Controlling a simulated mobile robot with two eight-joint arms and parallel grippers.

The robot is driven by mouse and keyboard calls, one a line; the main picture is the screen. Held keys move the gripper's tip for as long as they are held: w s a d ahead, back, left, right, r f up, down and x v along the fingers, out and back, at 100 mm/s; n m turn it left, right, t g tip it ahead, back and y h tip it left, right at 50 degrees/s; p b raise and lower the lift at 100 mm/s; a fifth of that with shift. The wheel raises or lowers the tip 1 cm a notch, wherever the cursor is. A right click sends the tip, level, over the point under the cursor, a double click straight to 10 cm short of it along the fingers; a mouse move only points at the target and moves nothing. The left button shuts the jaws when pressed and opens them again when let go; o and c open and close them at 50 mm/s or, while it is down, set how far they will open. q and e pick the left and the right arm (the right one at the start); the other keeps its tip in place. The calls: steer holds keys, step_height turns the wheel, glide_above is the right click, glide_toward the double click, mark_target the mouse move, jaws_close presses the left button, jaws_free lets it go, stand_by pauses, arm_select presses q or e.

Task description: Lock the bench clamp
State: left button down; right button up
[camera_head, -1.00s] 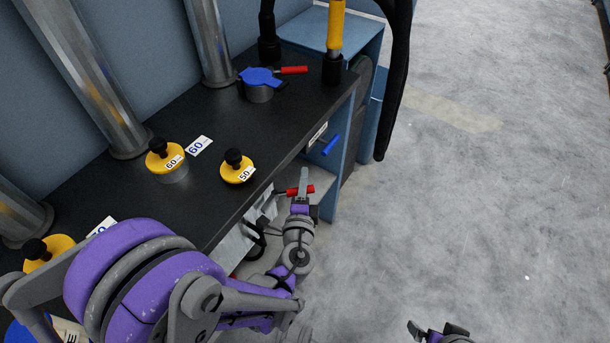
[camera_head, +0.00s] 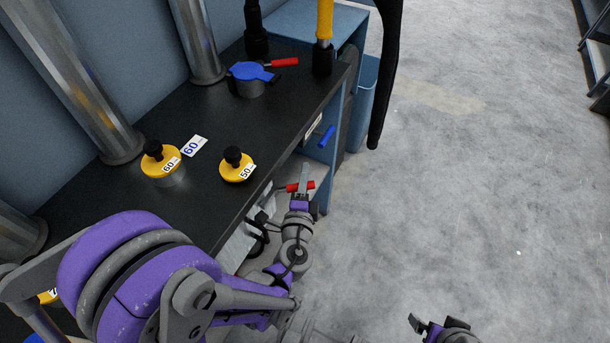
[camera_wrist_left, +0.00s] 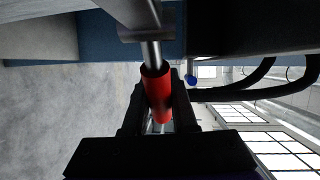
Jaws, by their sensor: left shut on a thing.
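The bench clamp's red handle (camera_head: 294,187) shows at the front edge of the dark bench, below its top. My left gripper (camera_head: 303,188) is at this handle. In the left wrist view the red grip (camera_wrist_left: 157,88) lies between the dark fingers of my left gripper (camera_wrist_left: 162,112), which are shut on it. A metal rod (camera_wrist_left: 152,50) runs from the grip to a grey bracket. The clamp's body is mostly hidden behind my left arm. My right gripper (camera_head: 432,327) shows only partly at the bottom edge, away from the bench; its opening is unclear.
A blue handle (camera_head: 327,140) juts from the bench end. The floor at right (camera_head: 480,200) is clear.

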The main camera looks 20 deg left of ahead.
arm_select(q)
steer(key=c, duration=0.7)
jaws_free()
steer(key=v, duration=1.1)
steer(key=shift+d+f, duration=0.1)
